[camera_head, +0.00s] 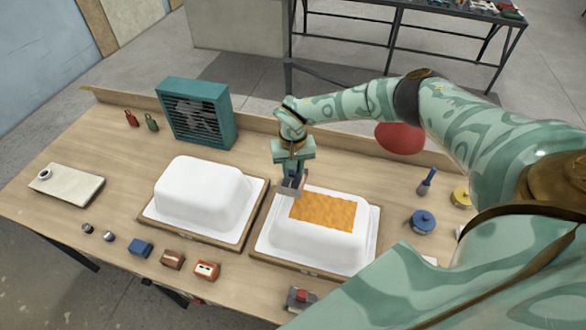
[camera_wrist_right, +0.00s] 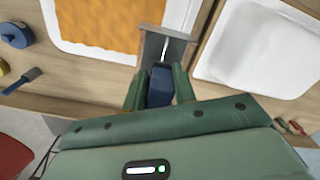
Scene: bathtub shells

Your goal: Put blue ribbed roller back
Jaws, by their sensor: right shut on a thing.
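My right gripper (camera_head: 291,172) is shut on the blue handle of a tool with a grey metal head, which I take to be the blue ribbed roller (camera_head: 290,187). In the right wrist view the blue handle (camera_wrist_right: 161,88) sits between the green fingers (camera_wrist_right: 160,90), with the grey head beyond it. No ribs can be made out. The tool is at the far left corner of the right white tub shell (camera_head: 290,243), beside its orange patch (camera_head: 322,212); contact with the shell cannot be told. My left gripper is not in view.
A second white shell (camera_head: 200,190) stands left on its wooden base. A teal fan (camera_head: 195,112) is behind it. Several small blocks line the front edge. A blue-handled brush (camera_head: 427,182) and a blue tin (camera_head: 422,221) are at right. A low ledge runs along the back.

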